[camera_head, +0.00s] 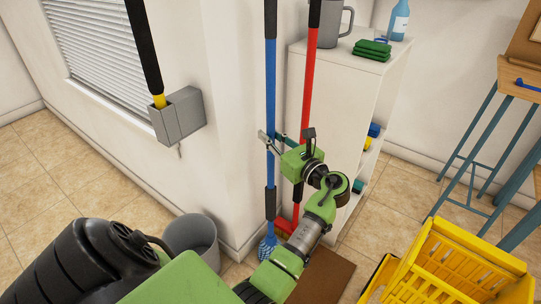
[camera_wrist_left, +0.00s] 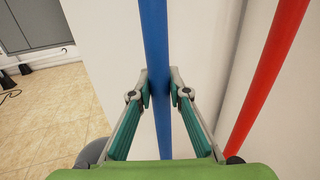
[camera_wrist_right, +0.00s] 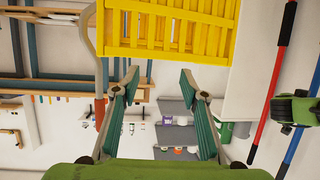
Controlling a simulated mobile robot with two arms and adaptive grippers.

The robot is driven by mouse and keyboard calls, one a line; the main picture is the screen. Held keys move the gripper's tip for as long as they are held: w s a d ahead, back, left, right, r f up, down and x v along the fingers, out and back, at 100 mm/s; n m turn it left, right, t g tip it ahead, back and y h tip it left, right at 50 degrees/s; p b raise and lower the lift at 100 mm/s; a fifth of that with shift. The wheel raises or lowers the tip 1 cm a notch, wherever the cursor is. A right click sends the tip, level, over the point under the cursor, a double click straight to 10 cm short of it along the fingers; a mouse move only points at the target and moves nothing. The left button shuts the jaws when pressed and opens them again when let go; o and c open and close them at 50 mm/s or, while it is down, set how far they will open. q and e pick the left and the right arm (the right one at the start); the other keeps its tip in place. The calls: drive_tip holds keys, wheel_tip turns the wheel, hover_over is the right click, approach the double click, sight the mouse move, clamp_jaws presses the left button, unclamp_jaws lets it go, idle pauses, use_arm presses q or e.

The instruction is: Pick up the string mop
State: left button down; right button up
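The string mop (camera_head: 270,85) stands upright by the wall corner, with a long blue handle and a blue-and-white string head (camera_head: 267,248) near the floor. Its blue handle (camera_wrist_left: 156,40) also runs down the left wrist view. My left gripper (camera_head: 271,138) is at the handle above its dark lower grip, one finger on each side. In the left wrist view its fingertips (camera_wrist_left: 162,86) sit close against the handle and look shut on it. My right gripper (camera_wrist_right: 158,80) is open and empty in the right wrist view.
A red-handled tool (camera_head: 309,85) stands close right of the mop. A white shelf (camera_head: 335,95) is behind it. A grey bin (camera_head: 192,236) is at the wall foot. A grey wall box (camera_head: 178,116) holds another pole. A yellow crate (camera_head: 455,265) is at lower right.

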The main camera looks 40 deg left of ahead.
sight(274, 108)
use_arm(q)
drive_tip(key=shift+r, duration=0.2)
use_arm(e)
drive_tip(key=shift+s+f, duration=0.1)
drive_tip(key=shift+f, duration=0.05)
use_arm(q)
wheel_tip(274, 108, up, 5)
drive_tip(key=shift+p, duration=1.2)
wheel_tip(274, 108, up, 4)
drive_tip(key=shift+r+p, duration=0.15)
drive_tip(key=shift+p, duration=0.6)
drive_tip(key=shift+r, duration=0.2)
use_arm(e)
drive_tip(key=s+d+f+g+h, duration=0.1)
drive_tip(key=s+d+f+g, duration=0.2)
drive_tip(key=s+f+g, duration=0.2)
drive_tip(key=s+d+f+g+h, duration=0.1)
drive_tip(key=s+d+f+g, duration=0.2)
drive_tip(key=s+f, duration=0.3)
drive_tip(key=shift+s+m+g+h, duration=0.3)
drive_tip(key=shift+s+g, duration=0.6)
drive_tip(key=shift+s, duration=2)
use_arm(q)
drive_tip(key=c, duration=2.8)
unclamp_jaws()
drive_tip(key=shift+f, duration=0.1)
clamp_jaws()
